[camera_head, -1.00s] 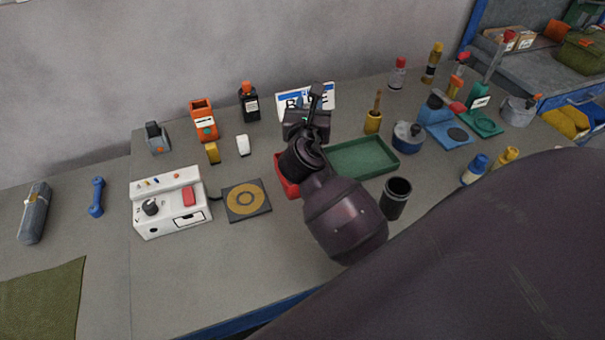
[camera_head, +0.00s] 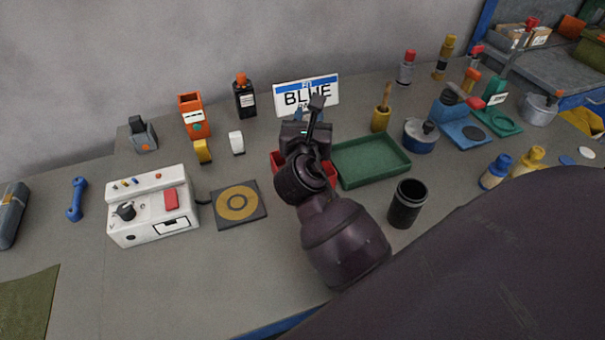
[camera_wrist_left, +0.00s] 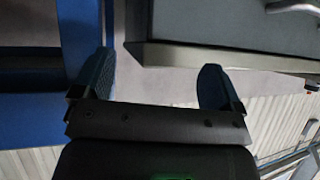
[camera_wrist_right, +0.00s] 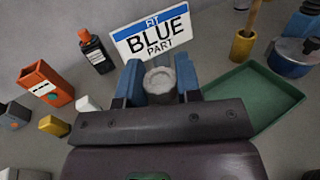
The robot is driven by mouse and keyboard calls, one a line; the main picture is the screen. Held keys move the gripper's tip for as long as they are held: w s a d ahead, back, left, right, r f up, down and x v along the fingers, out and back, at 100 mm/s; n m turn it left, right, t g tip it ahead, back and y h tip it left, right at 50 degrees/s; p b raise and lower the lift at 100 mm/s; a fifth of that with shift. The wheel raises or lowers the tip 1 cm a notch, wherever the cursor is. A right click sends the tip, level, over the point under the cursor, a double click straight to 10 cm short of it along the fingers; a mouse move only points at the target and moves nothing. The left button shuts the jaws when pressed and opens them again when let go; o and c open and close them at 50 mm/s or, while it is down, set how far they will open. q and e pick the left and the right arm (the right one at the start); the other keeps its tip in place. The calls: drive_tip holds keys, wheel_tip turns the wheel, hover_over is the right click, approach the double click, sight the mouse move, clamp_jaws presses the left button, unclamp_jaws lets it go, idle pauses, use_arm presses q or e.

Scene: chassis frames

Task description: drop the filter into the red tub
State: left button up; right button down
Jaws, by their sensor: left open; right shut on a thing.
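My right gripper (camera_wrist_right: 160,82) is shut on a grey round piece, which looks like the filter (camera_wrist_right: 159,80), held between its blue fingers. In the head view the right gripper (camera_head: 312,125) hangs over the back of the red tub (camera_head: 277,158). The tub stands on the bench and is mostly hidden by my right wrist. The filter's height above the tub cannot be judged. My left gripper (camera_wrist_left: 155,88) is open and empty in the left wrist view, away from the tub.
A green tray (camera_head: 372,160) stands right beside the red tub. A "BLUE PART" sign (camera_head: 306,93) stands behind. A black cup (camera_head: 406,203) is in front of the tray, and a black pad with a yellow ring (camera_head: 238,205) lies left. A white control box (camera_head: 152,208) is farther left.

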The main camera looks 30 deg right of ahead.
drive_tip(key=c, duration=0.7)
unclamp_jaws()
drive_tip(key=v, duration=1.1)
drive_tip(key=shift+w, duration=0.1)
